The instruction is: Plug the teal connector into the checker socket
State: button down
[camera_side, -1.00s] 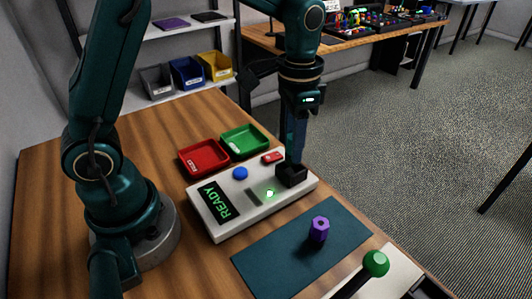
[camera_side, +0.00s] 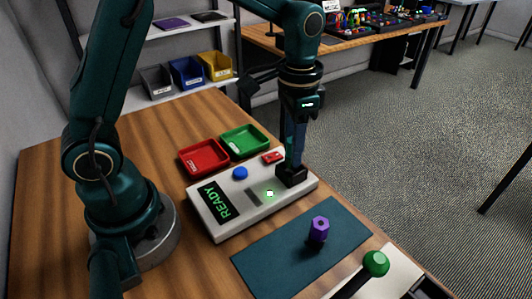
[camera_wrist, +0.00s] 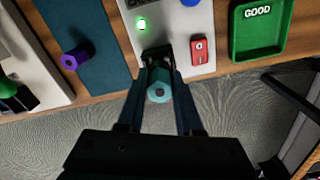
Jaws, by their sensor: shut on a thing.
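The teal connector (camera_wrist: 158,86) is between the two fingers of my gripper (camera_wrist: 158,76) in the wrist view, and the gripper is shut on it. The connector's front end is at the black checker socket (camera_wrist: 156,54); how deep it sits cannot be told. In the side view my gripper (camera_side: 292,162) points down at the black socket (camera_side: 291,176) on the right end of the white checker box (camera_side: 238,222). The connector cannot be made out there. The checker's screen (camera_side: 216,203) reads READY, and a green light (camera_wrist: 141,24) is lit.
A red tray (camera_side: 203,158) and a green tray (camera_side: 245,141), marked GOOD in the wrist view, stand behind the checker. A blue button (camera_side: 240,173) and a red part (camera_side: 272,157) are on the box. A purple connector (camera_side: 319,229) stands on the dark mat (camera_side: 275,262).

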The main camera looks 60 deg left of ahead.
jog(key=shift+f, duration=1.15)
dwell(0.4)
jog(key=c, duration=0.5)
grip_release()
jog(key=shift+c, duration=0.3)
jog(key=o, duration=0.4)
jog(key=shift+c, duration=0.2)
jog(key=shift+o, duration=0.3)
jog(key=shift+r, duration=3.55)
